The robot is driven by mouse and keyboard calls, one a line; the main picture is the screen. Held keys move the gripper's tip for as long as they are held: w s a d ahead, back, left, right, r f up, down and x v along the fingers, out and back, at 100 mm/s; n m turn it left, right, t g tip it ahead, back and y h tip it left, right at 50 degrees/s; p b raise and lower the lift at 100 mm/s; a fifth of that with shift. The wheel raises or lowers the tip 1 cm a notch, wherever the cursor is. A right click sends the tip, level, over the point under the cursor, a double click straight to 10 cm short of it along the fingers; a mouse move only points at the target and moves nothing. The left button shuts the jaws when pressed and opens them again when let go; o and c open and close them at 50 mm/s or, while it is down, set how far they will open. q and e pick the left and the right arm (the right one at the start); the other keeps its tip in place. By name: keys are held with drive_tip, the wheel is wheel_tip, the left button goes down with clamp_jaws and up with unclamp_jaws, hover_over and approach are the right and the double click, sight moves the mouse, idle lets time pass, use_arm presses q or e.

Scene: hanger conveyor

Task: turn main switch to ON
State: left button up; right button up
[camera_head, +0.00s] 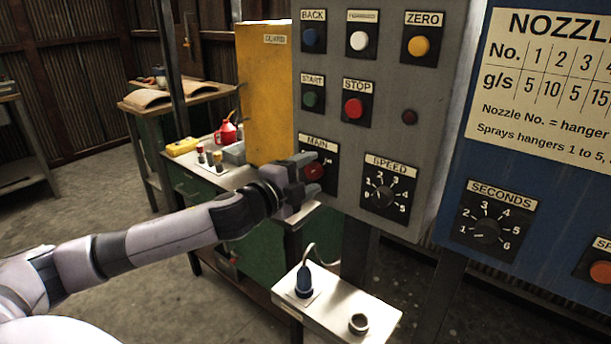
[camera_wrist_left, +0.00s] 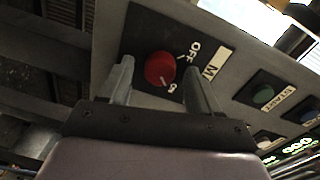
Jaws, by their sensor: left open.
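The main switch is a round red knob (camera_head: 313,171) on a black plate under the MAIN label, low on the left of the grey control panel (camera_head: 385,105). My left gripper (camera_head: 304,184) is at this plate, with its fingers open. In the left wrist view the red knob (camera_wrist_left: 160,68) sits in the gap between the two fingertips of my left gripper (camera_wrist_left: 160,75), and nothing is gripped. The word OFF shows beside the knob there; another marking below it is partly hidden. I cannot tell clearly which way the knob points. My right gripper is not seen.
The SPEED dial (camera_head: 384,195) is just right of the switch, and the START button (camera_head: 310,98) and STOP button (camera_head: 353,108) are above. A yellow guard (camera_head: 264,95) stands behind at the left.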

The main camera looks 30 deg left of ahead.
use_arm(q)
drive_tip(key=shift+s, duration=0.15)
drive_tip(key=s+b, duration=0.2)
drive_tip(key=s, duration=0.4)
drive_tip(key=shift+s+a+r, duration=0.15)
drive_tip(key=shift+s+a, duration=0.15)
drive_tip(key=shift+s, duration=0.1)
idle(0.4)
drive_tip(key=s+d+f+n+g+p, duration=0.1)
drive_tip(key=s+d+f+n+g, duration=0.2)
drive_tip(key=f, duration=0.7)
drive_tip(key=s+d+f+n+g, duration=0.1)
drive_tip(key=s+d+f+n, duration=0.25)
drive_tip(key=f, duration=0.75)
drive_tip(key=s+d+f+n+g, duration=0.1)
drive_tip(key=s+d+f+n, duration=0.3)
drive_tip(key=s+f, duration=0.2)
drive_tip(key=s+d+f+n+g+p, duration=0.1)
drive_tip(key=s+d+f+n+g, duration=0.1)
drive_tip(key=s+d+f+n, duration=0.2)
wheel_tip(320, 180, down, 3)
drive_tip(key=s, duration=0.3)
drive_tip(key=shift+h, duration=0.3)
